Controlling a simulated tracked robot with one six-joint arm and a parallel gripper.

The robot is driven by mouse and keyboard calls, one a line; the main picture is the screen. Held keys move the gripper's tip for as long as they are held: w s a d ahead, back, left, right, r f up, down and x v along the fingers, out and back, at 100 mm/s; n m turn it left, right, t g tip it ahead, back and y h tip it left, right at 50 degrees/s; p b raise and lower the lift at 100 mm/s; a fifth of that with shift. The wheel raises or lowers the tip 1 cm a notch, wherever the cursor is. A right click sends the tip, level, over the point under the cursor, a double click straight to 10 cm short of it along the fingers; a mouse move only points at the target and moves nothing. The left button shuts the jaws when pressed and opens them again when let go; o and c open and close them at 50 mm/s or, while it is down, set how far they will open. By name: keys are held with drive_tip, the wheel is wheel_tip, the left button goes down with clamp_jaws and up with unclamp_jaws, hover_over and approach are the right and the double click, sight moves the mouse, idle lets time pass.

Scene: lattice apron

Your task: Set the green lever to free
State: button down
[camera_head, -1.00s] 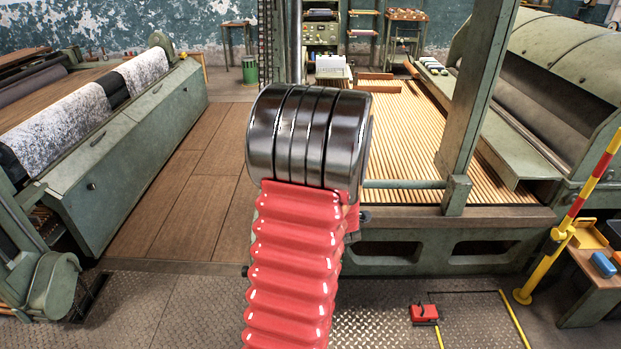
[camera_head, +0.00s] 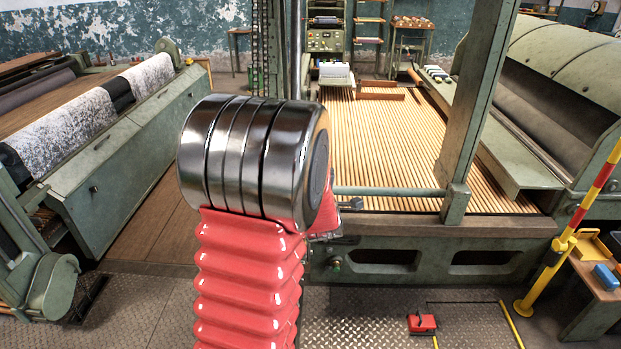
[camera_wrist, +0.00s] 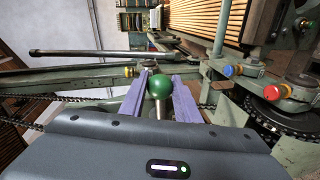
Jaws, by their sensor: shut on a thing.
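The green lever's round knob (camera_wrist: 159,88) shows in the middle of the wrist view, with a short pale metal stem below it. My gripper (camera_wrist: 161,77) has its two purple fingers on either side of the knob and is shut on it. In the head view my arm's steel joint and red bellows stand in front, and the lever and the gripper cannot be made out there. Any markings for the lever's positions cannot be seen.
The wrist view shows a blue button (camera_wrist: 228,71), a red button (camera_wrist: 272,93) and a chain sprocket (camera_wrist: 272,120) at right. A dark bar (camera_wrist: 90,53) crosses at left. In the head view, a slatted bed (camera_head: 390,140) lies beyond a green post (camera_head: 480,100); a red-yellow pole (camera_head: 570,240) stands right.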

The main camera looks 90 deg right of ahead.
drive_tip(key=shift+r, duration=0.15)
idle(0.3)
drive_tip(key=c, duration=1.4)
unclamp_jaws()
drive_tip(key=shift+o, duration=0.2)
